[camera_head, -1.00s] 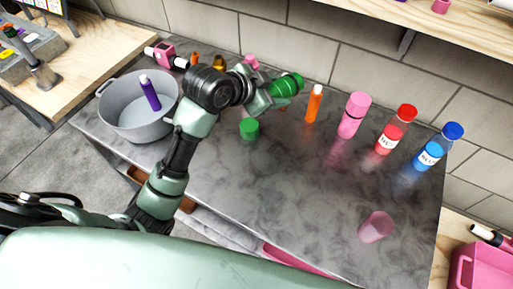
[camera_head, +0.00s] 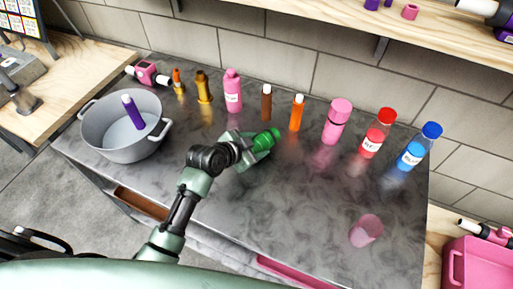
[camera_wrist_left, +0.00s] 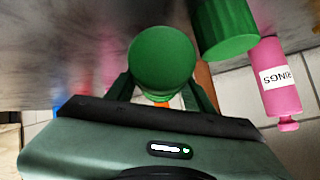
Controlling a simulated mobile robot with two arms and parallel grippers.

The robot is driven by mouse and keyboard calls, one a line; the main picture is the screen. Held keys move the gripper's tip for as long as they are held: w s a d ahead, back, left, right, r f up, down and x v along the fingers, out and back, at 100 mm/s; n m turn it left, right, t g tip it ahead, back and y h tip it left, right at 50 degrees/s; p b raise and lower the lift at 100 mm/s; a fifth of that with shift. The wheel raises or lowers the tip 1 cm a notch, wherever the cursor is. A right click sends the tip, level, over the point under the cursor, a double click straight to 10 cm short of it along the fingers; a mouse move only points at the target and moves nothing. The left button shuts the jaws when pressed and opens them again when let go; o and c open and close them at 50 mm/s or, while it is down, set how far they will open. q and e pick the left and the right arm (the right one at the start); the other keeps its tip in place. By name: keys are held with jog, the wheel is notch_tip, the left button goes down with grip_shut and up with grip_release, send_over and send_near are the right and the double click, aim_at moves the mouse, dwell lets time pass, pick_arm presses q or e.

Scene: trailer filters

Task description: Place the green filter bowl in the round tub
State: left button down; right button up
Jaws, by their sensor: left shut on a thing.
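My left gripper (camera_head: 256,145) is shut on the green filter bowl (camera_head: 266,140), a ribbed green cylinder held tilted over the middle of the worktop. In the left wrist view the bowl (camera_wrist_left: 162,57) shows its round end between the fingers. The round tub (camera_head: 96,139) is a grey two-handled pot at the left end of the worktop, with a purple filter (camera_head: 132,111) leaning inside. My right gripper is not in view.
Along the back stand a pink bottle (camera_head: 233,92), a brown filter (camera_head: 266,103), an orange filter (camera_head: 298,112), a pink bottle (camera_head: 336,121), a red-capped bottle (camera_head: 377,132) and a blue-capped bottle (camera_head: 418,147). A pink cup (camera_head: 365,230) is front right. The front middle is clear.

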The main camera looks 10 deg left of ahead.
pick_arm(q)
jog(key=shift+f+p, duration=0.35)
jog(key=shift+f, duration=0.65)
jog(key=shift+f, duration=0.1)
jog(key=shift+f, duration=0.15)
jog(key=c, duration=0.6)
grip_release()
